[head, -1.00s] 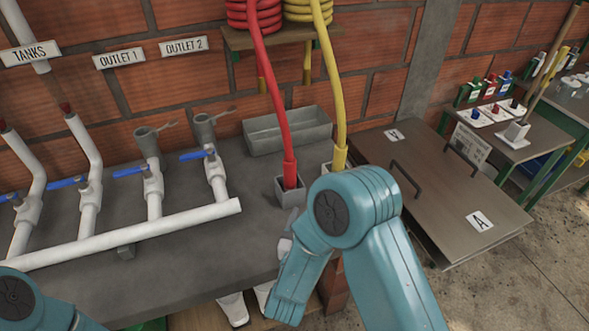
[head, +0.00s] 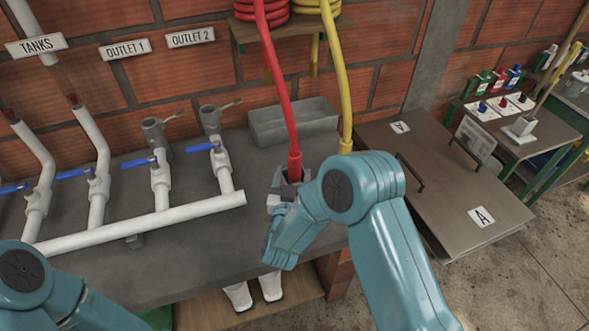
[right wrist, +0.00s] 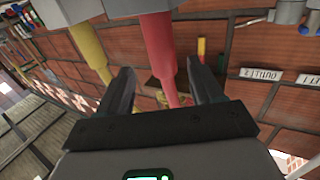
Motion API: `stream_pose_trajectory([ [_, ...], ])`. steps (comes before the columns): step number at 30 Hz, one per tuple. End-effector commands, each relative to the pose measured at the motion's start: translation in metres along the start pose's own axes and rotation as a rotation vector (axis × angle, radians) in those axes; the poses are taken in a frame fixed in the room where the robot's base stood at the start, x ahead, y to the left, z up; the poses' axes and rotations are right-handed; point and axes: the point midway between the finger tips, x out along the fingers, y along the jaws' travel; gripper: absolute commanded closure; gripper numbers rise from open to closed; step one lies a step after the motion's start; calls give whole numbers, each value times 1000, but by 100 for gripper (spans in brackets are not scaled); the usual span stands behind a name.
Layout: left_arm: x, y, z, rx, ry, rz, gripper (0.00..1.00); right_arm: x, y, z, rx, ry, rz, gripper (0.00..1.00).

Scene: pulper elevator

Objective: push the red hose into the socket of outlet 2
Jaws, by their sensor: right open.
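The red hose (head: 283,100) hangs from a coil, its thick lower end down at a grey holder on the bench. My right gripper (head: 285,183) is at this lower end. In the right wrist view, the fingers of my right gripper (right wrist: 163,88) are open, with the red hose (right wrist: 160,50) passing between them; contact is not clear. The socket of outlet 2 (head: 210,117) is a grey cup with a lever, on top of a white pipe with a blue-handled valve, left of the gripper. My left gripper is out of view; only my left arm shows, lower left.
The yellow hose (head: 341,85) hangs just right of the red one. The outlet 1 socket (head: 153,130) stands left of outlet 2. A grey trough (head: 293,124) lies behind. A lidded brown table (head: 450,190) is at right. The bench front is clear.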

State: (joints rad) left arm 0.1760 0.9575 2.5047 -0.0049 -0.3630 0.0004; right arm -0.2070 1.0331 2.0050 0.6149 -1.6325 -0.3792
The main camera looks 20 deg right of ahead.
Motion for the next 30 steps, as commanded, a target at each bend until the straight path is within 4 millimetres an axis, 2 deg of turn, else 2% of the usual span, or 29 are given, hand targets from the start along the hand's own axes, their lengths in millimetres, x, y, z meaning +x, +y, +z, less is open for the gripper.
stream_pose_trajectory([
  [5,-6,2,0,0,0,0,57,16,0,0,0,0,2,34],
  [12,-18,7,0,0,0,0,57,53,-3,4,1,1,2,34],
  [21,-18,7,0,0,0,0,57,60,-4,6,-1,-1,-1,34],
  [23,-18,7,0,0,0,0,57,60,-4,6,-1,-1,-1,50],
  [27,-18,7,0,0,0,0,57,60,-4,6,0,-1,-1,95],
  [30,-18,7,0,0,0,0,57,60,-4,5,0,1,0,95],
])
